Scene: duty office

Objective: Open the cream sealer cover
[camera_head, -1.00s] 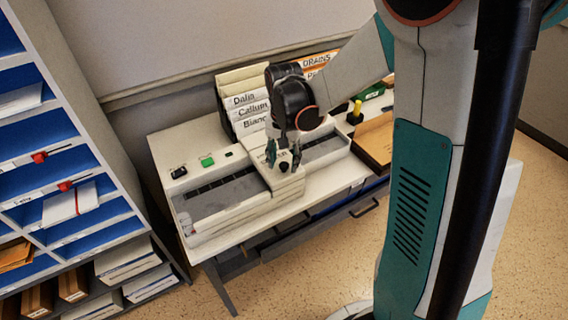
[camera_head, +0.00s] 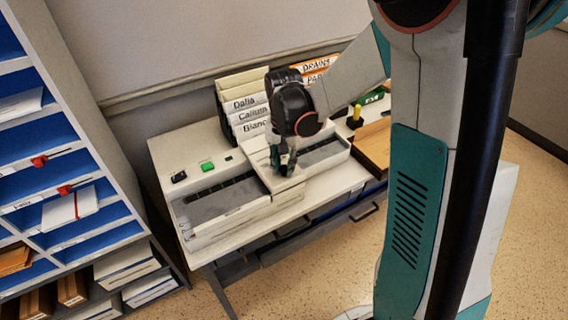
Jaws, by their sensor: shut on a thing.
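The cream sealer (camera_head: 188,222) is a long machine on the desk, with dark grey strips to the left and right of a raised cream section (camera_head: 284,186) in its middle. I take this raised section to be the cover, but cannot be sure. My gripper (camera_head: 286,168) points down at this section and is shut on part of it. The fingertips and the gripped edge are small and partly hidden by the gripper itself. A green button (camera_head: 207,166) and a black switch (camera_head: 178,177) are on the machine's left back.
File folders with name labels (camera_head: 245,105) stand upright close behind my gripper. A brown tray (camera_head: 374,146) and a yellow-topped object (camera_head: 356,112) are at the right. A blue-lined shelf unit (camera_head: 95,150) stands left. Open floor lies in front of the desk.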

